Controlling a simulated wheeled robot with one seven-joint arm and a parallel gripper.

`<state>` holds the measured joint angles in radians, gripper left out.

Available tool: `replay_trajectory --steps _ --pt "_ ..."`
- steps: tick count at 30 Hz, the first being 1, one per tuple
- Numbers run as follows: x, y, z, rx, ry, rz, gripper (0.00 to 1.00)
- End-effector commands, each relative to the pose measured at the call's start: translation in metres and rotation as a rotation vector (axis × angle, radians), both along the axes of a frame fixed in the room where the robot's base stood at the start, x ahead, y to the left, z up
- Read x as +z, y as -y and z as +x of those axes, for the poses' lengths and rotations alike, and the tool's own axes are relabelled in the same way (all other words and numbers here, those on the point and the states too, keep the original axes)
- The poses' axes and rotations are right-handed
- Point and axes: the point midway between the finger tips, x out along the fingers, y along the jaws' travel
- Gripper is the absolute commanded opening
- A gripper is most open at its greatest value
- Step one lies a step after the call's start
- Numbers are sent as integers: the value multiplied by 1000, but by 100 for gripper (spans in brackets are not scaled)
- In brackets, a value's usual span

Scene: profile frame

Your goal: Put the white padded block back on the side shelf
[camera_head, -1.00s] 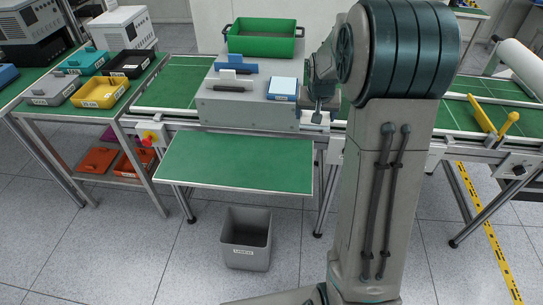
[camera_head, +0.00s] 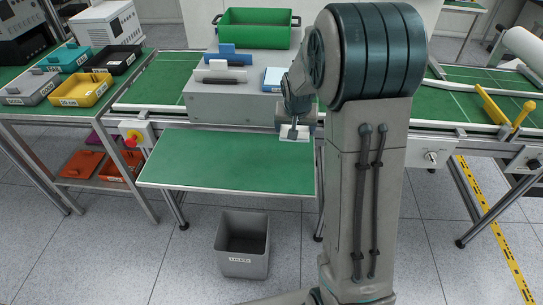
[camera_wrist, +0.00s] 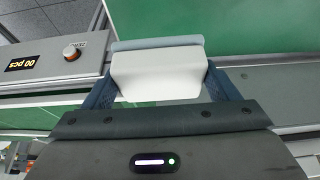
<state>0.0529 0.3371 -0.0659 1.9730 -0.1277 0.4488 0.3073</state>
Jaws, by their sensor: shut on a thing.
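The white padded block (camera_wrist: 160,75) is held between the two fingers of my gripper (camera_wrist: 162,88) in the wrist view. A grey-blue pad runs along its far edge. In the head view the block (camera_head: 294,138) shows pale just below my gripper (camera_head: 295,131). It is at the back right corner of the green side shelf (camera_head: 225,165), which juts out in front of the conveyor. The shelf top is bare. I cannot tell whether the block touches the shelf or is above it. My arm hides the area to the right.
A grey box (camera_head: 230,103) with small items on top stands on the conveyor behind the shelf. A grey bin (camera_head: 242,262) stands on the floor below. A table with coloured trays (camera_head: 80,90) is at the left.

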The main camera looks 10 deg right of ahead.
Motion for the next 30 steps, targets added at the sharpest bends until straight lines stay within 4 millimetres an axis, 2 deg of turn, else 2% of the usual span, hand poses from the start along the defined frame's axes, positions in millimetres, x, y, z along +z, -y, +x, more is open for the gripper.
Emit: replay_trajectory --steps 1,6,12,17,25,30 --pt "-6 -13 -2 8 -3 0 60" --pt "-26 -45 -8 6 -4 -2 60" --pt "-41 -69 -12 3 -2 0 60" --pt "-47 -74 -12 1 -1 0 60" --pt "-80 -74 -13 -1 -2 0 60" --pt "-85 -74 -12 -1 0 0 60"
